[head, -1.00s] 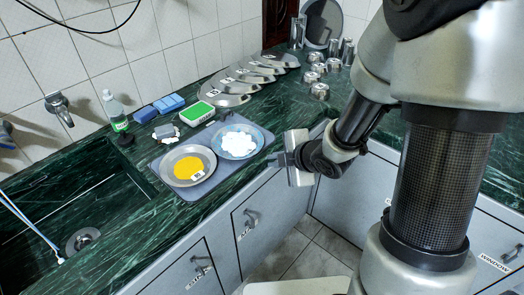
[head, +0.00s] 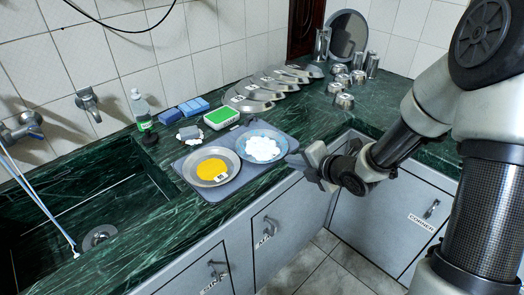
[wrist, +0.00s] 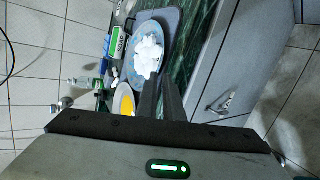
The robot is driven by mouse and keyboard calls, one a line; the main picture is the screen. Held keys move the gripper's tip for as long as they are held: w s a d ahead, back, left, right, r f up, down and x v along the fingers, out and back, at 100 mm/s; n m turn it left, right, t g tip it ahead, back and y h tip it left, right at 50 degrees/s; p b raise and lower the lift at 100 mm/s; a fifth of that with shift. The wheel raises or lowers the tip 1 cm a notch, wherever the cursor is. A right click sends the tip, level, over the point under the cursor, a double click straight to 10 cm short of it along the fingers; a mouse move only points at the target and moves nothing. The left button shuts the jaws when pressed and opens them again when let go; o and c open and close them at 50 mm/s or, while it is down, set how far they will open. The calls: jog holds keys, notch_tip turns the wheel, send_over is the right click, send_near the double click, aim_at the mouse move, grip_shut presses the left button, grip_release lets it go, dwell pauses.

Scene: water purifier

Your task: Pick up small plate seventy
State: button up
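Several metal plates (head: 247,104) lie overlapped in a row along the back of the green counter, with small white labels too small to read. On a grey tray (head: 190,162) sit a metal plate (head: 206,178) with yellow contents and a label, and a bluish plate (head: 246,151) heaped with white pieces. I cannot tell which plate is number seventy. My gripper (head: 296,162) is beside the tray's right edge, near the counter's front edge. In the wrist view its two fingers (wrist: 162,84) are together with nothing between them, and the white heap (wrist: 149,56) lies beyond them.
A green-topped box (head: 221,117), blue sponges (head: 194,107) and a bottle (head: 140,108) stand behind the tray. A sink (head: 100,237) is at left. Metal cups (head: 343,101) and a round upright plate (head: 347,35) stand at the back right.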

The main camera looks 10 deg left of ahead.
aim_at(279, 159)
jog(key=x, duration=0.6)
jog(key=shift+w+a+f+b, duration=0.1)
jog(key=shift+w+f+b, duration=0.05)
jog(key=shift+b, duration=0.25)
grip_shut()
